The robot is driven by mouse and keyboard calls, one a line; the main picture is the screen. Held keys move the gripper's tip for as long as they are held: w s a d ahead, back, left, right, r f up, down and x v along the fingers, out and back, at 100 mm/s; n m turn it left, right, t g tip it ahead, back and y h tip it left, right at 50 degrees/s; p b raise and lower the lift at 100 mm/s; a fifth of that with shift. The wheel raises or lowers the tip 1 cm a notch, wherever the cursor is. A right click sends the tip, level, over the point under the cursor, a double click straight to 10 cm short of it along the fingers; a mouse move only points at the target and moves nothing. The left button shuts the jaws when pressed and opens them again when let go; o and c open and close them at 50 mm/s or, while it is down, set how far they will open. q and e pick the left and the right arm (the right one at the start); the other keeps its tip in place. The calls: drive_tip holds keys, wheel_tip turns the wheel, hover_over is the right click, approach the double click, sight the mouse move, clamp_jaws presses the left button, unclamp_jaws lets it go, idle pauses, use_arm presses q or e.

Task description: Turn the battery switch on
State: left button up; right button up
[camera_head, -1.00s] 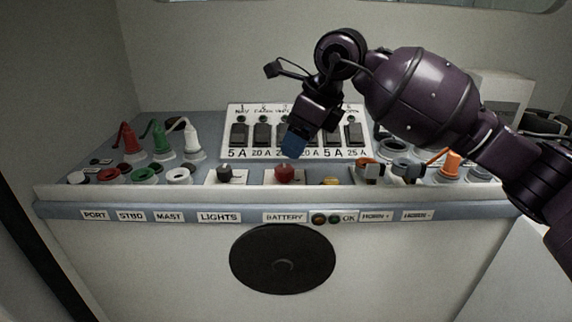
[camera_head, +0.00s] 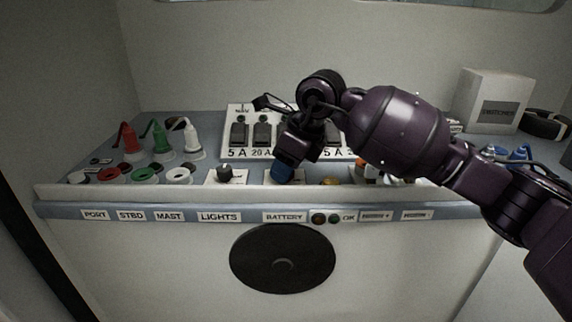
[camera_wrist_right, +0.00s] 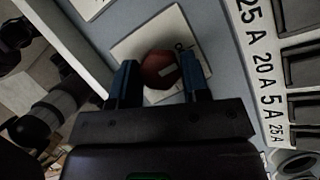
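The battery switch is a red knob (camera_wrist_right: 159,70) on a white plate (camera_wrist_right: 138,45). A pale pointer mark shows on the knob, beside partly hidden print on the plate. In the head view the knob is hidden behind my right gripper (camera_head: 282,173), above the BATTERY label (camera_head: 284,217). In the right wrist view my right gripper (camera_wrist_right: 160,72) is open, with one blue fingertip on each side of the knob. Narrow gaps seem to show between fingers and knob; contact is not clear. My left gripper is not in view.
The black LIGHTS knob (camera_head: 225,172) stands left of the battery plate. A breaker panel (camera_head: 238,112) rises behind. Red, green and white plugs (camera_head: 191,140) stand at the left. Two small indicator lamps (camera_head: 326,219) sit on the front edge. A white box (camera_head: 490,100) stands back right.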

drive_tip(key=c, duration=0.5)
